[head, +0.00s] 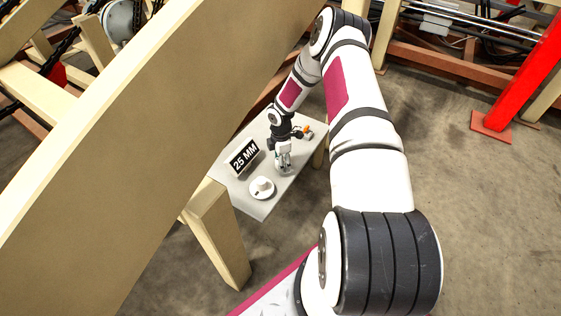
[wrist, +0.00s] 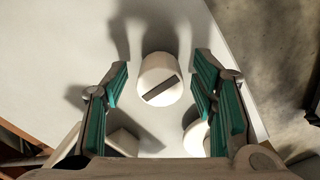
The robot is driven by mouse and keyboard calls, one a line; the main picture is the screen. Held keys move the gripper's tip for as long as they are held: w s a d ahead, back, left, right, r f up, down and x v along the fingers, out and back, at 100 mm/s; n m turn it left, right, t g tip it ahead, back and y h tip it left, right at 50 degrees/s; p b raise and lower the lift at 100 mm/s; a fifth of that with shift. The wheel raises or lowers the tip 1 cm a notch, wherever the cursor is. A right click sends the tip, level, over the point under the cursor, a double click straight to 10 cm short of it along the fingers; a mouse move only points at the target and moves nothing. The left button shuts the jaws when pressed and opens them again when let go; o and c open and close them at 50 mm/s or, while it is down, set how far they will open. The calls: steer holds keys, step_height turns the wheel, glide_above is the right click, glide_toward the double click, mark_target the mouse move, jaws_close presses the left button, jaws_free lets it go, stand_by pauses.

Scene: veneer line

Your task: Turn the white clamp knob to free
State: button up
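A white round knob (wrist: 157,70) with a dark bar across its top shows in the wrist view. The bar lies at a slant, from lower left to upper right. My gripper (wrist: 160,84) is open, with one green-padded finger on each side of the knob and gaps between. In the head view my gripper (head: 284,168) points down over the pale table (head: 263,207), and it largely hides what is below it. Another white knob (head: 262,185) on a round white base stands in front of it to the left. No label for free is readable.
A black "25 MM" sign (head: 244,156) stands on the table, left of my gripper. A small orange-tipped item (head: 306,131) lies behind it. A large beige beam (head: 150,140) runs close along the left. A white round part (wrist: 194,138) is partly hidden by the right finger.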

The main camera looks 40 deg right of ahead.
steer(key=m, duration=0.3)
steer(key=shift+a+m, duration=0.1)
steer(key=shift+m, duration=0.3)
steer(key=m, duration=0.5)
steer(key=shift+b, duration=0.35)
steer(key=m, duration=0.4)
steer(key=shift+b, duration=0.35)
steer(key=shift+m+b, duration=0.35)
steer(key=shift+m, duration=2.05)
